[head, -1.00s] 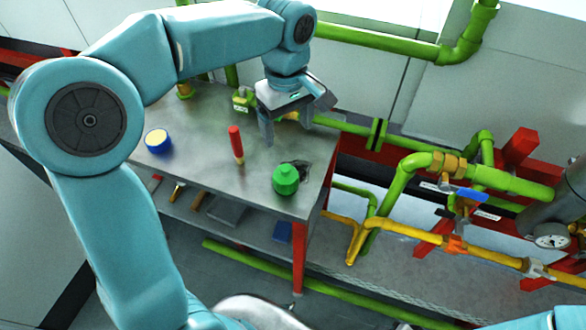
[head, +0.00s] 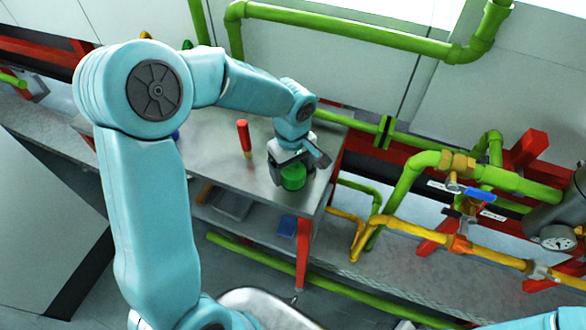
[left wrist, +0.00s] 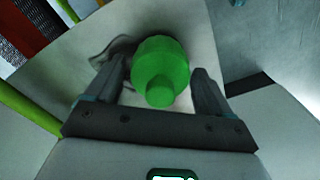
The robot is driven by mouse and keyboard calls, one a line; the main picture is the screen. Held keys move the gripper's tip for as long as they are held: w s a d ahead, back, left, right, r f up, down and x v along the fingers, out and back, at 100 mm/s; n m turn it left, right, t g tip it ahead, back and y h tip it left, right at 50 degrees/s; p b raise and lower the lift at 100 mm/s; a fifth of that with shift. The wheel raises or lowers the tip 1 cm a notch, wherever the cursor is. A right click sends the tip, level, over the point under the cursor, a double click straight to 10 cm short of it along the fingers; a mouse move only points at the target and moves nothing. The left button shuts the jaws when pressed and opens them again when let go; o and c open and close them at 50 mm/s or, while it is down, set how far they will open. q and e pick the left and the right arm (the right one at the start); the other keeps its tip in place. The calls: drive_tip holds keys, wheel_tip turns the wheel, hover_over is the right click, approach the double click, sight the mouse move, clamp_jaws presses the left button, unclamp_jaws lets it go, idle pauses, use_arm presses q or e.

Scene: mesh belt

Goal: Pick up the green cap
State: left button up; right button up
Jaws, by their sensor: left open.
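The green cap (head: 293,177) stands on the metal table (head: 215,160) near its right front corner, partly hidden by my left gripper. My left gripper (head: 293,182) is open and reaches down over the cap from above. In the left wrist view the green cap (left wrist: 160,68) lies between the two open fingers of the left gripper (left wrist: 153,85), with a gap to each finger. My right gripper is not in view.
A red-handled tool (head: 244,138) stands on the table left of the cap. A blue bin (head: 287,226) sits on the shelf below. Green pipes (head: 400,185) and yellow pipes (head: 420,232) run to the right of the table.

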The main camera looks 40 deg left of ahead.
use_arm(q)
drive_tip(key=shift+d+f, duration=0.1)
drive_tip(key=shift+f, duration=0.05)
drive_tip(key=c, duration=0.9)
drive_tip(key=shift+c, duration=0.6)
